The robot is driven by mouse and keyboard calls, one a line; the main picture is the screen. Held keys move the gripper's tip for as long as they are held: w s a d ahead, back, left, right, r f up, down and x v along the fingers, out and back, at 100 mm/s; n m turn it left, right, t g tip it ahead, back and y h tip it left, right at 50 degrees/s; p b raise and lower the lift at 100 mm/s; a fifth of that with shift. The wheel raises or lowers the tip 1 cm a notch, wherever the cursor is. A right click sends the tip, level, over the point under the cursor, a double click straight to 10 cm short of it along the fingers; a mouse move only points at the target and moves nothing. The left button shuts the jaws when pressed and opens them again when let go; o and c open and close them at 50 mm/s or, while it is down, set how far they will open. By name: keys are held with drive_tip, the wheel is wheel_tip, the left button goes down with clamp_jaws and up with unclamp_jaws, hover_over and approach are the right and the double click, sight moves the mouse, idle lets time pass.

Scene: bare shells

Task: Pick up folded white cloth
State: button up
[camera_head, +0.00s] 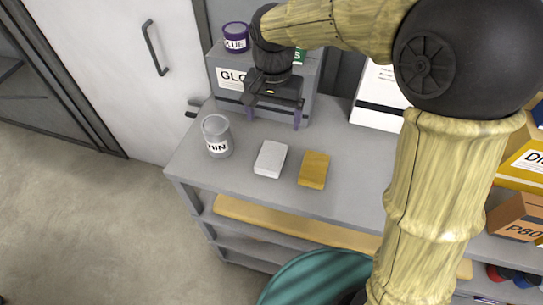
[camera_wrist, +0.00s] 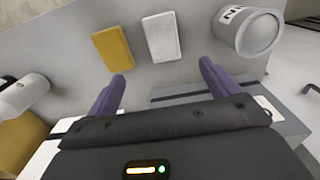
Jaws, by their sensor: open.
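The folded white cloth (camera_head: 270,159) is a small pale block lying flat on the grey shelf top, between a grey tin and a yellow block. In the wrist view the white cloth (camera_wrist: 161,37) lies beyond my fingertips, roughly between their directions. My gripper (camera_head: 273,120) is open and empty, with two purple fingers, above the back of the shelf top in front of a grey box. In the wrist view the gripper (camera_wrist: 162,72) also shows its fingers spread wide, apart from the cloth.
A grey tin (camera_head: 217,136) stands left of the cloth and a yellow block (camera_head: 314,170) lies right of it. A white box (camera_head: 379,97) stands at the back. The front of the shelf top (camera_head: 236,185) is clear.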

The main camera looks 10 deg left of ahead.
drive_tip(key=p, duration=0.2)
hover_over(271, 156)
drive_tip(key=f, duration=1)
drive_tip(key=shift+s+d+f, duration=0.15)
drive_tip(key=shift+d+f, duration=0.1)
drive_tip(key=shift+f, duration=0.1)
drive_tip(key=shift+w+a+f+p, duration=0.15)
drive_tip(key=shift+f+p, duration=0.6)
drive_tip(key=shift+f, duration=0.55)
drive_tip(key=shift+w+a+f+p, duration=0.1)
drive_tip(key=shift+f+p, duration=0.65)
drive_tip(key=shift+f, duration=0.55)
drive_tip(key=c, duration=1.1)
drive_tip(key=shift+o, duration=0.2)
drive_tip(key=shift+r, duration=0.1)
